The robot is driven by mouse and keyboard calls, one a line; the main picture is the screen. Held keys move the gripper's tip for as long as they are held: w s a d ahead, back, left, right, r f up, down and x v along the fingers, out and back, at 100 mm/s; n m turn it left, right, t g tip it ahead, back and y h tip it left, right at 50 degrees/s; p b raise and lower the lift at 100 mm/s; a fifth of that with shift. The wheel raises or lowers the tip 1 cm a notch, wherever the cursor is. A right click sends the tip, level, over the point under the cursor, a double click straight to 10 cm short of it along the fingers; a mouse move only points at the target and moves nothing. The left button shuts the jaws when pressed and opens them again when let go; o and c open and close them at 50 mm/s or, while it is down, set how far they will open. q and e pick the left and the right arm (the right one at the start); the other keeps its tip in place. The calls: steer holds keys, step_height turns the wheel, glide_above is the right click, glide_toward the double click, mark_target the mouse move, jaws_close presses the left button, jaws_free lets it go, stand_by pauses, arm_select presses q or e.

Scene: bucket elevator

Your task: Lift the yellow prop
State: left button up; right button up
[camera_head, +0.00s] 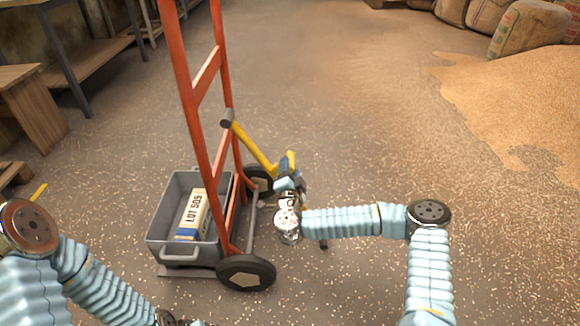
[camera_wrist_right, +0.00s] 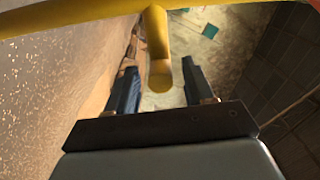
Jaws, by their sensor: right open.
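The yellow prop (camera_head: 252,147) is a slanted bar on the orange hand truck (camera_head: 215,165), running from a dark pivot on its frame down to the right. In the right wrist view, a yellow crossbar spans the top and a rounded yellow stub of the prop (camera_wrist_right: 158,35) points in between my fingers. My right gripper (camera_head: 287,162) is at the lower end of the prop; its fingers (camera_wrist_right: 160,66) are open, one on each side of the stub, with gaps visible. My left arm comes in at the lower left; its gripper is mostly cut off by the bottom edge.
Sacks (camera_head: 530,27) and spilled grain (camera_head: 520,95) lie at the right. Wooden benches (camera_head: 35,110) stand at the left. The middle floor is clear.

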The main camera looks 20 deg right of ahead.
steer(key=shift+x, duration=1.35)
jaws_close()
